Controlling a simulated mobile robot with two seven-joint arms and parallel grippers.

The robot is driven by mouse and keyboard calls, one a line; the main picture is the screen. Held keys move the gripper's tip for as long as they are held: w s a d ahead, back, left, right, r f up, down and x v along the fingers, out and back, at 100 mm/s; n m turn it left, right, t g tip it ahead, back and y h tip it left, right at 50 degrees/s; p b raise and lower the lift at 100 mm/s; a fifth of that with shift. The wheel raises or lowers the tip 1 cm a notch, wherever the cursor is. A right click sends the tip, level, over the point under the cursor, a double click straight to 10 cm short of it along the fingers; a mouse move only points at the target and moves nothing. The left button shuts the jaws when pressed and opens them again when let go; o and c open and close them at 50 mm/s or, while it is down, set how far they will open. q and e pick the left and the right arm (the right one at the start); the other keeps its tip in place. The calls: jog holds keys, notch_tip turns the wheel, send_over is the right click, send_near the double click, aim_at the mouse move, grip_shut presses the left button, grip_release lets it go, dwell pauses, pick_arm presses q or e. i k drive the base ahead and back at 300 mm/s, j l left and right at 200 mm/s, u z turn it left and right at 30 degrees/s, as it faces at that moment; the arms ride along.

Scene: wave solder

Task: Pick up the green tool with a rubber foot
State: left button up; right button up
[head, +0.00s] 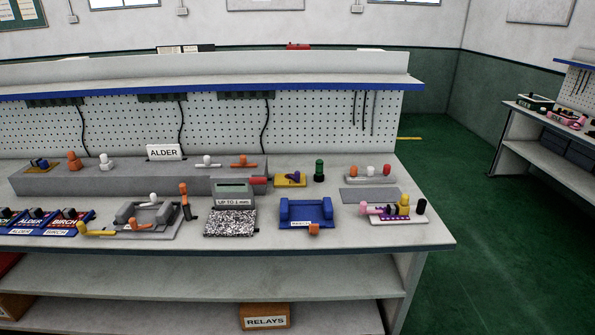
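A green upright tool (319,168) stands on the workbench (345,237), right of centre. It has a rounded top and a narrower middle; its lower end looks dark green, and I cannot tell whether that is a rubber foot. Nothing touches it that I can see. Neither of my grippers is in the head view.
A yellow holder (290,180) stands just left of the green tool. A grey block with white, orange and red pieces (358,180) stands to its right. A blue fixture (306,222) lies in front, and a grey raised ledge (130,184) runs left. A shelf (220,86) overhangs the back.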

aim_at(319, 177)
jog(key=i+j+z, duration=0.3)
jog(key=j, duration=0.6)
jog(key=j+z, duration=0.3)
jog(key=j, duration=0.55)
jog(key=i+j+z, duration=0.1)
jog(key=j+z, duration=0.2)
jog(key=j, duration=0.65)
